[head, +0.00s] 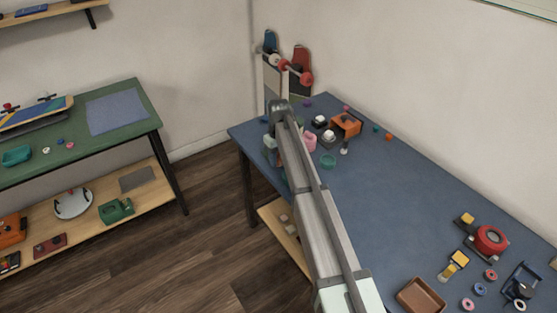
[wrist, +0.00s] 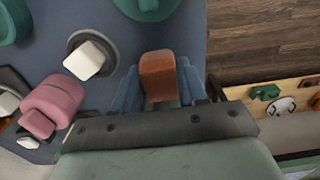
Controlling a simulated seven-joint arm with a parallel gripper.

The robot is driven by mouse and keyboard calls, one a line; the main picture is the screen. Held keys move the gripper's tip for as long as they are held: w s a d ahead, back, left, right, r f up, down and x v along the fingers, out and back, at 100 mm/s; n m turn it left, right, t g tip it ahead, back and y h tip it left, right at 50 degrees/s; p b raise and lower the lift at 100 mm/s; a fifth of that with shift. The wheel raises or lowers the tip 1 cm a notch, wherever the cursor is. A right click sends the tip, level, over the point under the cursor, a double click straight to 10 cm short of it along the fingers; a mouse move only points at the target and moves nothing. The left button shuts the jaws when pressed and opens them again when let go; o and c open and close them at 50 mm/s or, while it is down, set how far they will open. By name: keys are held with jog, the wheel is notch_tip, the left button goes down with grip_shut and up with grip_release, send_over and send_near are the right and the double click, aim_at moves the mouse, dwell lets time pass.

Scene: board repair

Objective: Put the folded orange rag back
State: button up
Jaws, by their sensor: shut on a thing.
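The folded orange rag (wrist: 158,75) shows in the wrist view as a small orange-brown piece between the two blue fingers of my gripper (wrist: 159,84). My gripper is shut on it, near the table's edge, with dark floor to the right in that view. In the head view my arm hides the rag. How high the rag is above the table I cannot tell.
In the wrist view a white block on a round grey base (wrist: 90,57) and a pink object (wrist: 52,104) stand left of my gripper. An orange box (head: 346,124) stands behind it in the head view. The blue table's middle is clear. A green bench (head: 75,140) stands left.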

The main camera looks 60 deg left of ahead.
aim_at(279, 156)
jog(key=shift+f, duration=0.75)
jog(key=shift+f, duration=0.1)
jog(key=o, duration=1)
notch_tip(279, 156, up, 12)
